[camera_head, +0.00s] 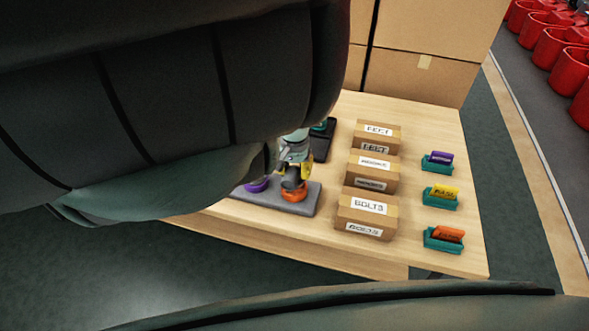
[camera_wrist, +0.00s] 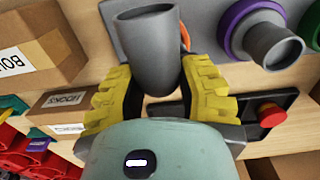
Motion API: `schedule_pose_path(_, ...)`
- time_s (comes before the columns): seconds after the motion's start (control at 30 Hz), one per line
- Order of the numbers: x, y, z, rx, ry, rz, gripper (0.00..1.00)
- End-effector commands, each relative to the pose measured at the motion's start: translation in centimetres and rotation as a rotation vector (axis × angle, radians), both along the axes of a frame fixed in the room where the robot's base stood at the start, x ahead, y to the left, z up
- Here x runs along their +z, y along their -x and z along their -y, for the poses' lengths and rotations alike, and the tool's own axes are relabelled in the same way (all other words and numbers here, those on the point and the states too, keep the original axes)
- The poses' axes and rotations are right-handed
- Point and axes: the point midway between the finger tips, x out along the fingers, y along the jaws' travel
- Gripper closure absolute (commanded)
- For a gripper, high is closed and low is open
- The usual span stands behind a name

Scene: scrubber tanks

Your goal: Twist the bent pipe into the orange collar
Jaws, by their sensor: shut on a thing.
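The bent pipe (camera_wrist: 148,55) is a grey tube, seen between my fingers in the wrist view with its open end toward the top. My gripper (camera_wrist: 160,88) has yellow ridged fingers and is shut on it. In the head view my gripper (camera_head: 297,166) is directly above the orange collar (camera_head: 294,191), which sits on a grey base plate (camera_head: 300,207). In the wrist view only a sliver of the orange collar (camera_wrist: 185,36) shows behind the pipe. The pipe's lower end is hidden, so I cannot tell how far it sits in the collar.
A purple collar (camera_wrist: 234,28) with a grey pipe stub (camera_wrist: 276,48) is beside it on the plate. A black box with a red button (camera_wrist: 271,114) lies behind. Several cardboard boxes (camera_head: 365,213) and small teal bins (camera_head: 440,203) stand to the right on the wooden table (camera_head: 415,262).

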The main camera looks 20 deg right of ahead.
Motion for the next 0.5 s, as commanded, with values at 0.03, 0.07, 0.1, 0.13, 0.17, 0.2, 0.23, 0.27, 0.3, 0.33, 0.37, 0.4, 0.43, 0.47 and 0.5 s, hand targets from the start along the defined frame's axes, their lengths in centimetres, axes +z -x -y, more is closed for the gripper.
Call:
schedule_pose_path(0.03, 0.03, -0.02, 0.01, 0.000, 0.001, 0.001, 1.00)
schedule_pose_path(0.07, 0.03, -0.02, 0.01, 0.000, 0.001, 0.001, 1.00)
schedule_pose_path(0.1, 0.03, -0.02, 0.01, 0.000, 0.001, 0.001, 1.00)
schedule_pose_path(0.13, 0.03, -0.02, 0.01, 0.000, 0.001, 0.001, 1.00)
schedule_pose_path(0.17, 0.03, -0.02, 0.01, 0.000, 0.001, 0.001, 1.00)
schedule_pose_path(0.2, 0.01, -0.02, 0.01, 0.000, 0.000, 0.000, 1.00)
schedule_pose_path(0.23, -0.01, -0.02, 0.01, 0.000, 0.001, 0.001, 1.00)
schedule_pose_path(0.27, -0.05, -0.02, 0.02, 0.000, 0.001, 0.001, 1.00)
schedule_pose_path(0.3, -0.13, -0.02, 0.01, 0.000, 0.001, 0.001, 1.00)
schedule_pose_path(0.33, -0.19, -0.01, 0.02, 0.000, 0.000, 0.000, 1.00)
schedule_pose_path(0.37, -0.27, -0.02, 0.01, 0.000, 0.000, 0.000, 1.00)
schedule_pose_path(0.4, -0.39, 0.00, 0.01, 0.000, 0.000, 0.000, 1.00)
schedule_pose_path(0.43, -0.49, 0.00, 0.01, 0.000, 0.000, 0.000, 1.00)
schedule_pose_path(0.47, -0.58, 0.01, 0.01, 0.000, 0.000, 0.000, 1.00)
schedule_pose_path(0.5, -0.70, 0.00, 0.02, -0.001, 0.000, 0.000, 1.00)
